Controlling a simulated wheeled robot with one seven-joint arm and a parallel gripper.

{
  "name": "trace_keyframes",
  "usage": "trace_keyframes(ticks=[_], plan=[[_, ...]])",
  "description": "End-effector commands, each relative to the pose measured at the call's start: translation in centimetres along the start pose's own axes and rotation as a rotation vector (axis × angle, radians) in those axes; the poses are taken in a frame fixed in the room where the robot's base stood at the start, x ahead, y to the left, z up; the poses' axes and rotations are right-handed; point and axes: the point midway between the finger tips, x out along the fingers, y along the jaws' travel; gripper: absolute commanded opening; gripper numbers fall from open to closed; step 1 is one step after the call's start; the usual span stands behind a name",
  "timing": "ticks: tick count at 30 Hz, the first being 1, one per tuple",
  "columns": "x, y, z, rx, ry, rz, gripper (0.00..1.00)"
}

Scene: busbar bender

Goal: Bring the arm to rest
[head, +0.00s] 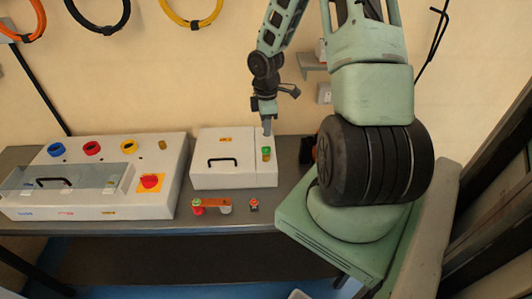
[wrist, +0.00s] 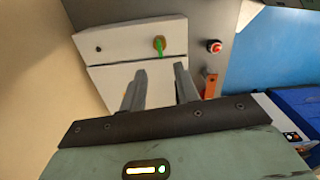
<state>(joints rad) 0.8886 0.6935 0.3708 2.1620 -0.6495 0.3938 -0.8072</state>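My arm stands at the right of the head view, with its upper link over the black ribbed shoulder. My gripper (head: 267,126) hangs pointing down just above the right part of the white box (head: 222,176), near a green knob (head: 266,153) on that box. In the wrist view my gripper (wrist: 160,82) shows two grey fingers apart with nothing between them. The white box (wrist: 120,45) lies beyond the fingertips, and the green knob (wrist: 159,46) shows past them. I cannot tell the exact gap to the box.
A white machine (head: 150,205) with coloured knobs and a clear cover stands at left on the dark table (head: 250,216). A copper bar (head: 214,203) with a red-green post and a small red button (head: 254,204) sit in front of the box. Coiled cables (head: 190,14) hang on the wall.

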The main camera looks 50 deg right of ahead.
Motion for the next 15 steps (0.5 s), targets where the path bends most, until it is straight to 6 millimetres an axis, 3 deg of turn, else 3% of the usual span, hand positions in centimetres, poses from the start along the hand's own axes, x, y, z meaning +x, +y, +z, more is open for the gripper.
trace_keyframes(ticks=[6,15], plan=[[-4.8,0.1,0.0,0.003,0.001,0.005,0.31],[-8.0,0.0,0.0,0.000,0.001,0.001,0.31]])
